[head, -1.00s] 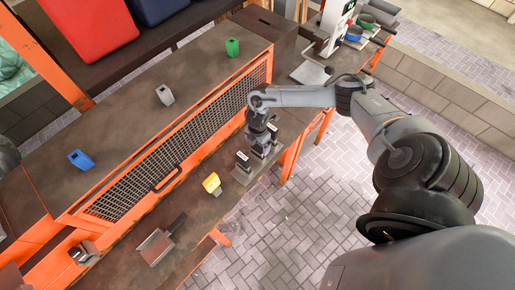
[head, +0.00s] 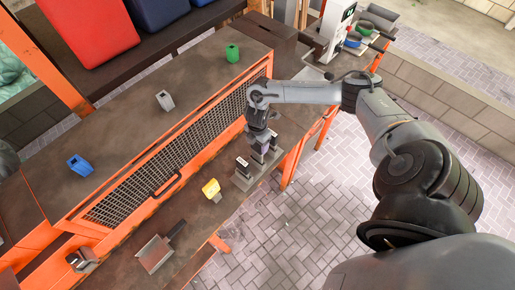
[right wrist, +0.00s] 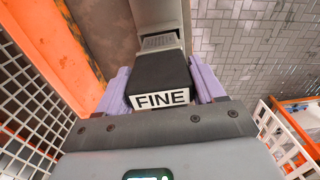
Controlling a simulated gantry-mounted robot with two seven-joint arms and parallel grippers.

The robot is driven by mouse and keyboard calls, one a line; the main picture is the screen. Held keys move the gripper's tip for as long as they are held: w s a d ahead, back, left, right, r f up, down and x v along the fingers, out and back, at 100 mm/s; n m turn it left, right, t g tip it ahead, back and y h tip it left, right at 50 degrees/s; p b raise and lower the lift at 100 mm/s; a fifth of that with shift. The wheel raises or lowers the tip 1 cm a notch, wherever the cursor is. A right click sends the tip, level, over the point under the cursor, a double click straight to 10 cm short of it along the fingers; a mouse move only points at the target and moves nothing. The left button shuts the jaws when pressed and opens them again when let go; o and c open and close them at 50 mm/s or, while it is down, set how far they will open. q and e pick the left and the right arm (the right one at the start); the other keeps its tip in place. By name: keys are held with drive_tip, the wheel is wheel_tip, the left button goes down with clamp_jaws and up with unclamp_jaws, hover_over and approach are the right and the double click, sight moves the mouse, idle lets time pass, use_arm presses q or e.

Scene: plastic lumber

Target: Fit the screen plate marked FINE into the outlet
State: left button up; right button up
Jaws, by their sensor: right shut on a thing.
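The FINE screen plate shows in the right wrist view by its black block-like grip (right wrist: 160,78) with a white FINE label. My right gripper (right wrist: 162,90) is shut on this grip, one purple finger on each side. A grey metal part with a ribbed or meshed patch (right wrist: 160,42) lies just beyond the grip; I cannot tell whether it belongs to the plate or the outlet. In the head view my right gripper (head: 264,148) is low over a grey stand (head: 243,182) near the bench's front edge. A second white-labelled dark piece (head: 243,163) stands there.
An orange-framed mesh guard (head: 165,168) runs along the bench behind the stand. A yellow block (head: 211,189) and a flat scraper-like tool (head: 157,250) lie left of it. Blue (head: 80,165), grey (head: 165,100) and green (head: 232,53) pieces stand behind the guard.

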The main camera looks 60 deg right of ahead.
wheel_tip(320, 180, up, 6)
drive_tip(key=shift+f, duration=0.1)
wheel_tip(320, 180, up, 2)
drive_tip(key=shift+r+p, duration=0.2)
drive_tip(key=shift+p, duration=1.05)
wheel_tip(320, 180, up, 7)
drive_tip(key=p, duration=0.5)
drive_tip(key=shift+p, duration=0.3)
drive_tip(key=shift+m, duration=0.3)
